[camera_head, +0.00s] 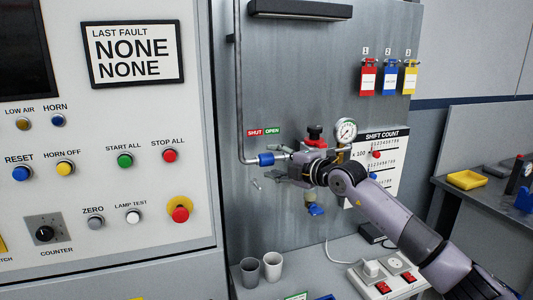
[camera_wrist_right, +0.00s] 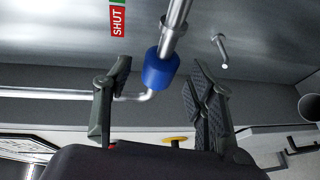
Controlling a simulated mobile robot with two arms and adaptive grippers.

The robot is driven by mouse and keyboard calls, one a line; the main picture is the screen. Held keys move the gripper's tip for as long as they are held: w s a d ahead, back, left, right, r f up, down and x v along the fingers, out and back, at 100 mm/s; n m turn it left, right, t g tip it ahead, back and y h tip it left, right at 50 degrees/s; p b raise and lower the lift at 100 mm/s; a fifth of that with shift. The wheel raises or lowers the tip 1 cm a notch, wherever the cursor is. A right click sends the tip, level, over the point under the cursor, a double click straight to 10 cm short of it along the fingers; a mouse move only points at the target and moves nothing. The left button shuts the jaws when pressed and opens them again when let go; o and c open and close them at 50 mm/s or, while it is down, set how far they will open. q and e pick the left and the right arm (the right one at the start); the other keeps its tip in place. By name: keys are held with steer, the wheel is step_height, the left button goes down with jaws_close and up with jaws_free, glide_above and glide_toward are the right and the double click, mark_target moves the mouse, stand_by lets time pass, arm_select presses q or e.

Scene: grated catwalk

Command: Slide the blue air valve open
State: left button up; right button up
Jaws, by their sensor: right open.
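The blue air valve (camera_head: 266,159) is a blue sleeve on a thin metal pipe, below the red SHUT label (camera_head: 255,132) and green OPEN label (camera_head: 272,131). My right gripper (camera_head: 281,168) is open just to the right of the sleeve in the head view. In the right wrist view the blue sleeve (camera_wrist_right: 160,69) appears between the spread fingers of my right gripper (camera_wrist_right: 161,80), with a gap on both sides. I cannot tell how far it lies beyond the fingertips. The gripper and wrist hide part of the pipe to the right. My left gripper is not in view.
A peg (camera_head: 256,184) sticks out of the panel below the pipe. Two cups (camera_head: 273,265) and a power strip (camera_head: 384,282) are on the bench below. A button cabinet (camera_head: 110,220) is at left.

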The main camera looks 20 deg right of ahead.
mark_target(272, 161)
steer(key=shift+p+x, duration=0.3)
steer(key=shift+x, duration=1.55)
